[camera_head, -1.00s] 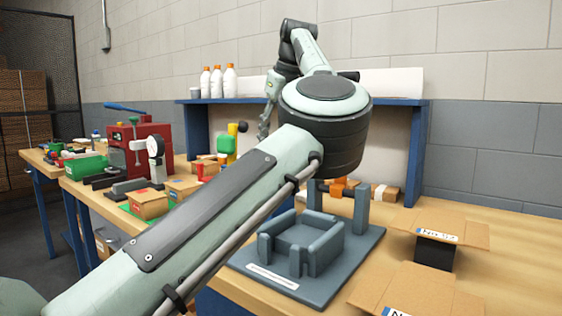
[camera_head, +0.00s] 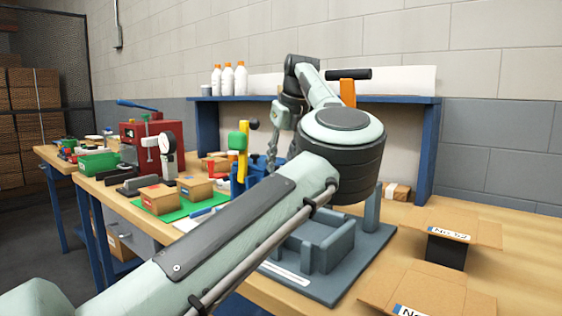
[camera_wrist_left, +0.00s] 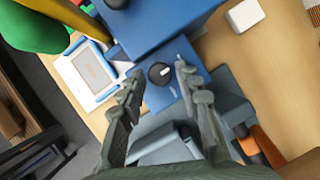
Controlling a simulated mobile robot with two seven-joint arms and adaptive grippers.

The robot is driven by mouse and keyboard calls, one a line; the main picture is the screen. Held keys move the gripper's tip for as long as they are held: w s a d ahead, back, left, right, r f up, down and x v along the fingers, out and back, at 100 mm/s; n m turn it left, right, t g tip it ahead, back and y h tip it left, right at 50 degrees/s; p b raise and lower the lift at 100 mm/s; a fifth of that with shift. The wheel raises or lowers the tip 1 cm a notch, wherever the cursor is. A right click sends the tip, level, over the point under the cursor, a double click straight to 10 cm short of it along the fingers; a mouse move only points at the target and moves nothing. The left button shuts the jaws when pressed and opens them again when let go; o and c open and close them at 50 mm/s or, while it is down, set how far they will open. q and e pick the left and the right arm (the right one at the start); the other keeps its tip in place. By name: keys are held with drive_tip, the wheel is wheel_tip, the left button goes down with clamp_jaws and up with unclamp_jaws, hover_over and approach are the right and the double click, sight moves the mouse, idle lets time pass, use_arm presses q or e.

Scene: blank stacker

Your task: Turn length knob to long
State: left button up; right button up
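The length knob (camera_wrist_left: 160,73) is a round black knob with a pale mark on a blue face in the left wrist view. In the head view I cannot make it out. It belongs to a blue machine (camera_wrist_left: 165,22), which also shows in the head view (camera_head: 240,183), partly hidden by my arm. My left gripper (camera_wrist_left: 158,76) is open, its two grey fingers apart on either side of the knob in the picture. I cannot tell how far above the knob the tips are. In the head view my left gripper (camera_head: 272,150) points down beside the machine. My right gripper is not in view.
A grey fixture (camera_head: 375,255) stands right of the machine. Open cardboard boxes (camera_head: 465,222) are at the right. A red press (camera_head: 165,140), a green bin (camera_head: 98,162) and small boxes (camera_head: 160,198) are at the left. Bottles (camera_head: 228,80) stand on the blue shelf behind.

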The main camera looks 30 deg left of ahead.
use_arm(q)
clamp_jaws()
